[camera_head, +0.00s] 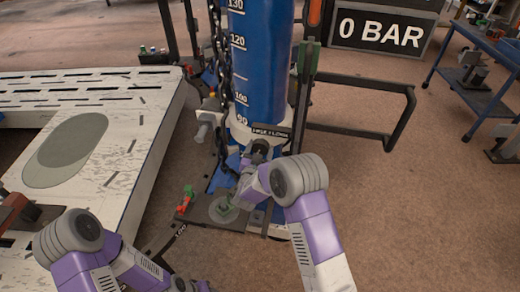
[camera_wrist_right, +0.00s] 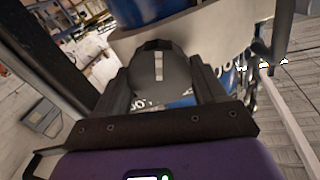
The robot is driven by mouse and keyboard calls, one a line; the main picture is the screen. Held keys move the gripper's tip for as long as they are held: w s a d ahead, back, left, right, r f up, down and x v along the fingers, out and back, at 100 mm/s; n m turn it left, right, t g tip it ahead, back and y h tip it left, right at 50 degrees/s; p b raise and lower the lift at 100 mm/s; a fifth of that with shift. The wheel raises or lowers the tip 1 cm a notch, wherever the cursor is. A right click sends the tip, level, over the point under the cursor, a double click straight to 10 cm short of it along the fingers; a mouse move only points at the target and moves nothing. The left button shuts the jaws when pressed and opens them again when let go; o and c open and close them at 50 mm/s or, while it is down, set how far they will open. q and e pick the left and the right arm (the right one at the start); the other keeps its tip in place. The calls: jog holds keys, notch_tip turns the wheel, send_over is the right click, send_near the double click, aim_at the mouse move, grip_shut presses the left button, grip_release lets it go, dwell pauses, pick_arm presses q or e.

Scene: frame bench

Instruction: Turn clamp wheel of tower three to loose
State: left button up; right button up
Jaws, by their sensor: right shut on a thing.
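The blue tower (camera_head: 258,60) with white height marks stands at the middle of the head view. A small dark label (camera_head: 270,132) sits on its pale collar, with lettering too small to read surely. Below the label is the clamp wheel (camera_head: 260,147), mostly hidden by my right gripper (camera_head: 260,158). In the right wrist view the clamp wheel (camera_wrist_right: 158,68) is a dark round knob with a pale, near upright stripe. My right gripper (camera_wrist_right: 165,85) is shut on it, one finger on each side. My left arm shows at lower left, its gripper out of view.
A chain (camera_head: 222,60) hangs left of the tower. A white slotted bench (camera_head: 100,180) fills the left. A black rail (camera_head: 370,85) juts right of the tower, below a "0 BAR" sign (camera_head: 382,35). A blue cart (camera_head: 480,60) stands at far right.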

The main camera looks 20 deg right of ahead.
dwell(0.4)
jog(key=o, duration=1)
jog(key=v, duration=0.7)
jog(key=shift+s+a+p, duration=0.15)
jog(key=shift+s+p, duration=0.1)
jog(key=shift+p, duration=0.15)
jog(key=shift+f, duration=0.1)
